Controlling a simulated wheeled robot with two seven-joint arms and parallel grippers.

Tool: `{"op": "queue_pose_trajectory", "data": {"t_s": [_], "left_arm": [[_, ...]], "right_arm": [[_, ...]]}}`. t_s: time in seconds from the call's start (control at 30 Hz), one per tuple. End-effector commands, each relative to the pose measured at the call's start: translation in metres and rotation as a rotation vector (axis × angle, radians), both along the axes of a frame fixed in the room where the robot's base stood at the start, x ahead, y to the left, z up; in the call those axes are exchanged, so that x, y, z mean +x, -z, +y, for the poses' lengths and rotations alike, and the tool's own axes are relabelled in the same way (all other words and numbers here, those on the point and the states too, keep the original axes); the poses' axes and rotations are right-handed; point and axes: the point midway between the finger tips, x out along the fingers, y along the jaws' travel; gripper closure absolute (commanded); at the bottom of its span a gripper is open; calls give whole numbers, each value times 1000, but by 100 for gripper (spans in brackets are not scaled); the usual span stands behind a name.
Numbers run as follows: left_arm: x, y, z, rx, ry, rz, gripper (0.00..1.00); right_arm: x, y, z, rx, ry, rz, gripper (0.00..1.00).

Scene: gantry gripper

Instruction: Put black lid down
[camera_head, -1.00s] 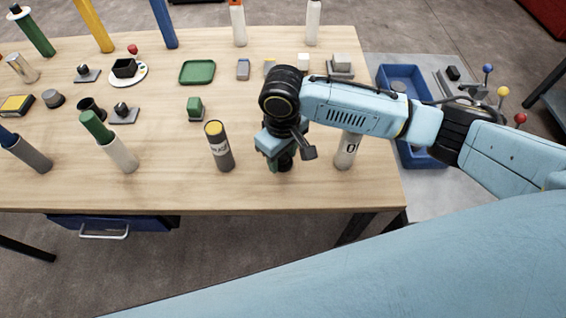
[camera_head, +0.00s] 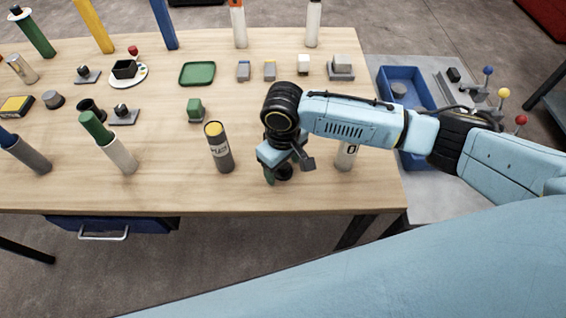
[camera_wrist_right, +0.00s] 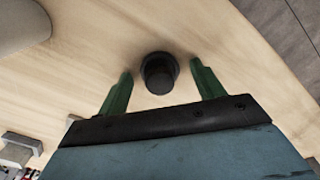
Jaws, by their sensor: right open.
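The black lid (camera_head: 284,173) stands on the wooden table near its front edge, partly hidden by my right gripper (camera_head: 277,174) in the head view. In the right wrist view the lid (camera_wrist_right: 158,73) is a short round black piece with a wider base, resting on the wood. My right gripper (camera_wrist_right: 161,71) has its two green fingers apart, one on each side of the lid, with gaps between them and it. My left gripper does not show.
A dark cylinder with a yellow top (camera_head: 219,148) stands left of my right gripper. A white cylinder (camera_head: 347,157) stands to its right, partly behind my arm. A green tray (camera_head: 197,73) lies farther back. The wooden table (camera_head: 240,195) is bare along the front edge.

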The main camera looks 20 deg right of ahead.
Motion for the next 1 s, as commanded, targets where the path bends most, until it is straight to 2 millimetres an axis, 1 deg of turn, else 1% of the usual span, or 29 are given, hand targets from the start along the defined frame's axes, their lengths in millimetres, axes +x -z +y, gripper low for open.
{"op": "queue_pose_trajectory", "data": {"t_s": [0.13, 0.23, 0.37, 0.5, 0.6, 0.7, 0.83, 1.0], "left_arm": [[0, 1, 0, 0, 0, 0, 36], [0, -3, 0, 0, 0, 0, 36], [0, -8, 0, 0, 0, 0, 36], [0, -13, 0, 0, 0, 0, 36], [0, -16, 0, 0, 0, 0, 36], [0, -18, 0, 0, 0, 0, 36], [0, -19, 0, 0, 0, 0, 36], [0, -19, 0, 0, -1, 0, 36]], "right_arm": [[0, -5, 0, 1, -1, -2, 33], [1, -19, 0, 1, -1, -3, 33], [1, -46, 0, 1, -1, -3, 33], [1, -78, 0, 2, -1, -3, 33], [1, -96, 1, 1, -1, -3, 33], [1, -111, 1, 2, 1, -1, 33], [0, -121, 1, 0, 0, 0, 33], [0, -123, 0, 1, 0, 0, 33]]}}
